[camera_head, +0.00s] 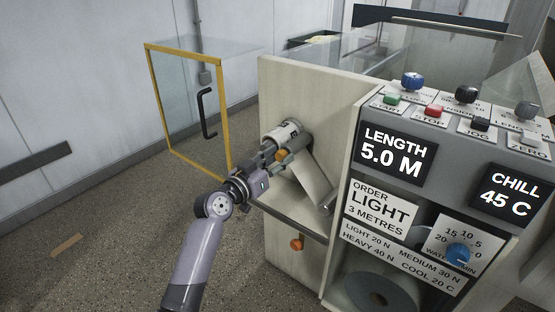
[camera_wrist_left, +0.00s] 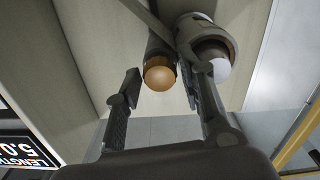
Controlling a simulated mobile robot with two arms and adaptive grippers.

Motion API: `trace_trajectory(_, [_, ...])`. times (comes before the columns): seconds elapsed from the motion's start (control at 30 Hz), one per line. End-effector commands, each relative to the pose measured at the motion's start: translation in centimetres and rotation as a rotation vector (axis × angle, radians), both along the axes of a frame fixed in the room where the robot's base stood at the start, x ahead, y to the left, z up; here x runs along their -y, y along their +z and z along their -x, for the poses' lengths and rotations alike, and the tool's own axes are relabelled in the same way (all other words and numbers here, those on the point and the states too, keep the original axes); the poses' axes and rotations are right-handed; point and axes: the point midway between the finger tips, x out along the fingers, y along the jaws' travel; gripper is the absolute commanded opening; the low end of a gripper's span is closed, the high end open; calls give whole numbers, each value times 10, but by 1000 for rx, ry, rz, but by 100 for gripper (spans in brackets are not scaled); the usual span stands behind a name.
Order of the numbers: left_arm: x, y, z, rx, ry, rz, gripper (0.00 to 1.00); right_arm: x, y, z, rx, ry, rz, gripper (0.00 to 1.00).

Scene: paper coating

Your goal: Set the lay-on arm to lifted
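An orange knob (camera_head: 282,155) on a dark roller or handle sits just below the pale roll (camera_head: 288,132) on the machine's left side. In the left wrist view the orange knob (camera_wrist_left: 159,73) shows end-on beside the roll (camera_wrist_left: 208,48). A grey bar (camera_wrist_left: 150,18) runs diagonally to the roll's hub and looks like the lay-on arm; its exact position is hard to tell. My left gripper (camera_head: 272,153) is open at the knob. In the left wrist view its fingers (camera_wrist_left: 163,80) stand either side of the knob, with no clear grip. My right gripper is out of view.
A shelf edge (camera_head: 290,214) lies below the gripper, with a second orange knob (camera_head: 296,244) under it. The control panel (camera_head: 400,205) stands to the right, reading LENGTH 5.0 M. A yellow-framed clear door (camera_head: 150,100) stands to the left. Open floor lies at the lower left.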

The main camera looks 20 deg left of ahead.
Motion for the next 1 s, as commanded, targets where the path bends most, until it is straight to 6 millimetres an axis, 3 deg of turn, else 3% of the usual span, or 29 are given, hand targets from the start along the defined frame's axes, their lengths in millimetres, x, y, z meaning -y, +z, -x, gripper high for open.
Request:
trace_trajectory(0.2, [0,0,0,0,0,0,36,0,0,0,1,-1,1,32])
trace_trajectory(0.73, [0,0,0,0,0,0,1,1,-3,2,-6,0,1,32])
trace_trajectory(1.0, [0,0,0,0,0,0,0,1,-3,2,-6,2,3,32])
